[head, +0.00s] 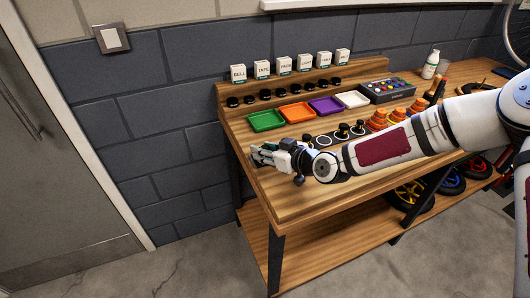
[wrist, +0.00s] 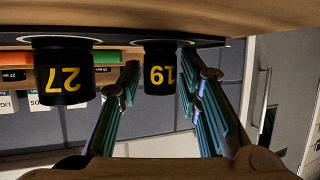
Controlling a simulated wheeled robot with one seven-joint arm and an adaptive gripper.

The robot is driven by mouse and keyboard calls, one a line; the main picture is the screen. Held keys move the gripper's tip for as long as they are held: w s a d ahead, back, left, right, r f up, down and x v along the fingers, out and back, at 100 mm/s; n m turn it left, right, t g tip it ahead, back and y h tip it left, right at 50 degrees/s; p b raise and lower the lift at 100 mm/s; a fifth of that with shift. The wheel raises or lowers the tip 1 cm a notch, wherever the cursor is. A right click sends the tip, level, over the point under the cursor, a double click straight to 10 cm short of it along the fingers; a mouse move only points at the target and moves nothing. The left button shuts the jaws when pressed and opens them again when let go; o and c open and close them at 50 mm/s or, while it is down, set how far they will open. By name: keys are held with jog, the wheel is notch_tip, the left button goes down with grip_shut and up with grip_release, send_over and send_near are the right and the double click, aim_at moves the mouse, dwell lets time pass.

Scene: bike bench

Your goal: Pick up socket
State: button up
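A black socket marked 19 in yellow (wrist: 161,72) shows upside down in the middle of the wrist view. A wider black socket marked 27 (wrist: 65,76) stands to its left. Both have their bases against a dark strip with pale rings (wrist: 118,42). My gripper (head: 262,155) is low over the front left of the bench in the head view. In the wrist view it is open, with one finger on each side of the 19 socket. Small gaps seem to show beside the socket; contact is hard to tell. My arm partly hides the socket strip in the head view.
Green (head: 266,121), orange (head: 296,112), purple (head: 325,105) and white (head: 352,99) trays line the bench behind the sockets. A grey case (head: 388,91) and orange stacked cones (head: 397,114) are to the right. Labelled boxes (head: 282,66) stand on the back ledge. Bare wood (head: 280,190) lies in front.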

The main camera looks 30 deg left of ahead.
grip_shut()
jog(key=shift+r, duration=0.15)
